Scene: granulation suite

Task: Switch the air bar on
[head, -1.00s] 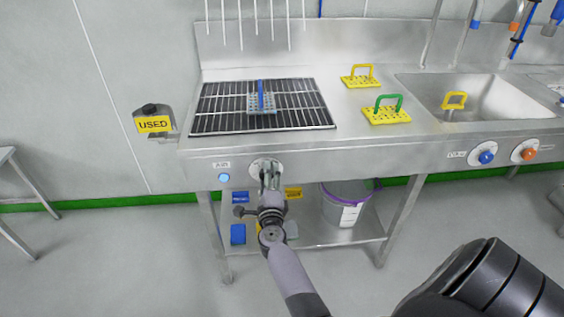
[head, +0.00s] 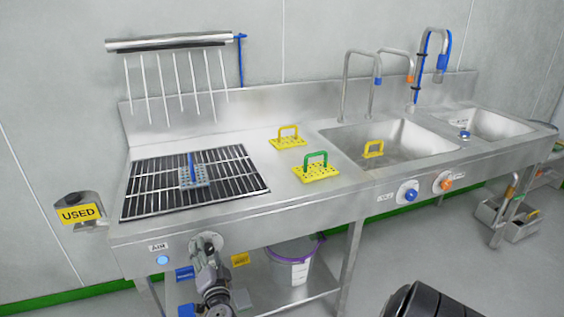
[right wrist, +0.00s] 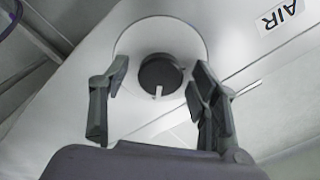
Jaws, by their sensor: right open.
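The air bar (head: 170,41) is a steel tube on the wall, with several thin pale rods hanging under it above the black drain grid. Its AIR label (head: 158,247) and a round blue light (head: 162,260) are on the sink front. Beside them is a round pale plate (head: 206,240). In the right wrist view a dark round knob (right wrist: 160,75) with a white mark sits on this plate. The mark points toward the bottom of that picture. My right gripper (right wrist: 159,67) is open, one finger on each side of the knob; contact cannot be told. My left gripper is not in view.
On the counter are a grey-blue block (head: 194,177) on the grid (head: 145,190), and green-handled (head: 317,173) and yellow-handled (head: 288,142) blocks. Blue (head: 409,194) and orange (head: 446,183) knobs are further right. A bucket (head: 292,264) stands on the shelf below.

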